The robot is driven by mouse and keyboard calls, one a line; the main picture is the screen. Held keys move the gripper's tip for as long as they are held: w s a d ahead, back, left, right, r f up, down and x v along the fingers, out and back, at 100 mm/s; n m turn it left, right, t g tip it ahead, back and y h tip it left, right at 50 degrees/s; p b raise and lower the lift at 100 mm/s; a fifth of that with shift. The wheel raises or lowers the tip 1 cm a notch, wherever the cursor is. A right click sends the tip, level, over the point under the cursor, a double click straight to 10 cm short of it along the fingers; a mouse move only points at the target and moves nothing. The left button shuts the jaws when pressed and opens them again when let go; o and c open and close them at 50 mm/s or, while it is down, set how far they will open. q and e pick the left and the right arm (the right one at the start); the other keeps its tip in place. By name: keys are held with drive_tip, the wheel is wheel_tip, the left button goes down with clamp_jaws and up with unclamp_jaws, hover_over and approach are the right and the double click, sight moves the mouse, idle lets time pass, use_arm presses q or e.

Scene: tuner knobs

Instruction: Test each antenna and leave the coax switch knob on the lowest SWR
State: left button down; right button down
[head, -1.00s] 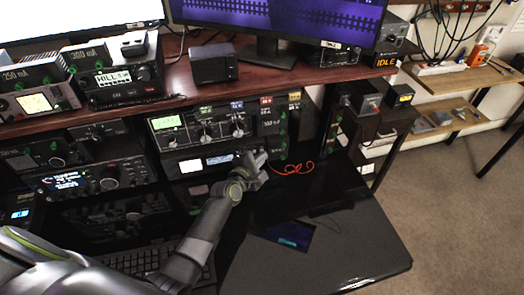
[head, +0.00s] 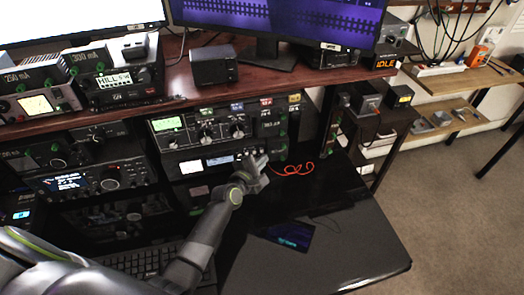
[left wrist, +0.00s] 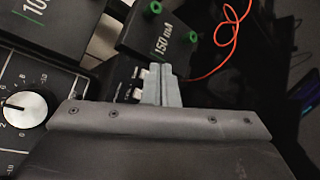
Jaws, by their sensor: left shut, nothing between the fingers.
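My left gripper (head: 259,164) is in front of the right part of the lower radio unit, near the orange cable. In the left wrist view its fingers (left wrist: 160,85) are shut with nothing between them. The tuner (head: 200,146), with a green-lit screen (head: 167,124) and black knobs (head: 205,132) (head: 237,130), stands above and left of the gripper. In the left wrist view a pale-faced knob with a numbered scale (left wrist: 25,108) is at the left, apart from the fingers. I cannot tell which knob is the coax switch knob or read any SWR. My right gripper is not in view.
A loose orange cable (head: 292,169) lies right of the gripper. A panel marked 150 mA (left wrist: 160,32) is just beyond the fingers. The black desk (head: 335,245) is mostly clear at front right, with a small dark tablet (head: 292,235). A wooden shelf (head: 180,103) overhangs the units.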

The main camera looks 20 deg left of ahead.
use_arm(q)
drive_tip(key=shift+s+d, duration=0.1)
drive_tip(key=shift+s+d+p, duration=0.25)
drive_tip(key=shift+s+d, duration=0.45)
drive_tip(key=shift+s, duration=0.35)
drive_tip(key=shift+s+d+p, duration=0.25)
drive_tip(key=shift+s+d, duration=0.45)
drive_tip(key=shift+s, duration=0.35)
idle(3.5)
